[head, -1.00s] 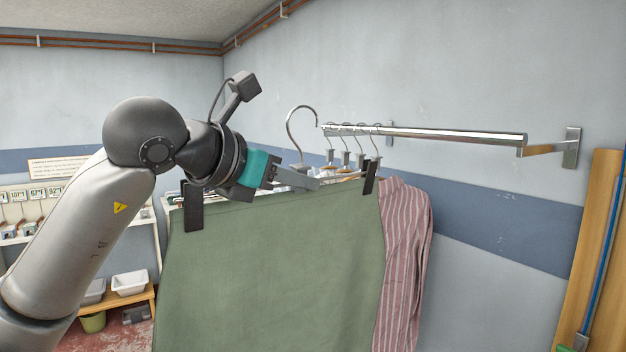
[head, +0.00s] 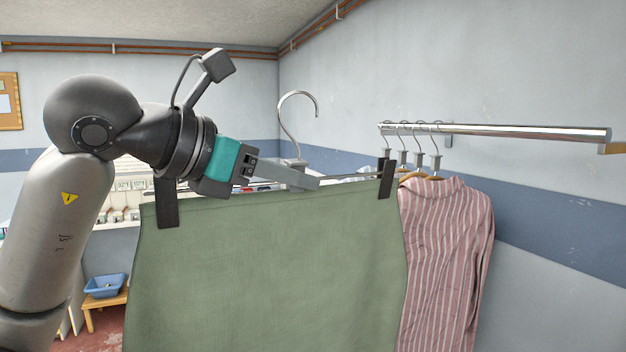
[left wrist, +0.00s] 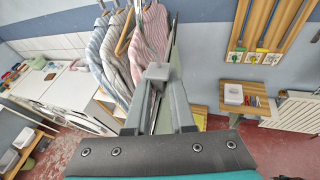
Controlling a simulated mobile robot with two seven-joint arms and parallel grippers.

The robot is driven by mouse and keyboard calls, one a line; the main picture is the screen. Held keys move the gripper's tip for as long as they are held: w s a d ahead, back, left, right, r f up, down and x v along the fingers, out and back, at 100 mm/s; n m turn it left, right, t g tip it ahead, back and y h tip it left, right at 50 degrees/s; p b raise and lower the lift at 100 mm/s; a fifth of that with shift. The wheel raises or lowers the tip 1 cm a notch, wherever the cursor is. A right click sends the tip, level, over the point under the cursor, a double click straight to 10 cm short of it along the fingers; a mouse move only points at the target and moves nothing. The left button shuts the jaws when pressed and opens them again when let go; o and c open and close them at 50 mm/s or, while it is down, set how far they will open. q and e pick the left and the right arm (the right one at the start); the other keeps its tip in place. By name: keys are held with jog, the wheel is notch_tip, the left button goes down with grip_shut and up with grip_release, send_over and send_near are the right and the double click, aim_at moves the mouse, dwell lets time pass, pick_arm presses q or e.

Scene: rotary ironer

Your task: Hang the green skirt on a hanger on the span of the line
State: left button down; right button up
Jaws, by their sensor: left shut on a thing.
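The green skirt (head: 260,270) hangs by two black clips from a hanger (head: 294,163) with a large metal hook (head: 284,112). My left gripper (head: 305,179) is shut on the hanger's block just below the hook. The left wrist view also shows the fingers (left wrist: 158,104) closed around this hanger block (left wrist: 157,72). The line is a chrome rail (head: 520,131) on the right. My right gripper is not in view.
A striped red shirt (head: 445,255) hangs on the rail among several hangers bunched at its left end. The rail's right stretch is bare. A blue basin (head: 104,286) sits low at left. In the wrist view, several shirts (left wrist: 118,55) hang ahead.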

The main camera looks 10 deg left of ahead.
aim_at(154, 190)
pick_arm(q)
jog(key=shift+s+a+b, duration=0.95)
jog(key=shift+s+a, duration=0.7)
jog(key=shift+a, duration=0.35)
jog(key=shift+s+a+b, duration=1)
jog(key=shift+s+a, duration=0.65)
jog(key=shift+a, duration=0.3)
jog(key=shift+s+a+b, duration=0.95)
jog(key=shift+s+a, duration=0.7)
jog(key=shift+a, duration=0.35)
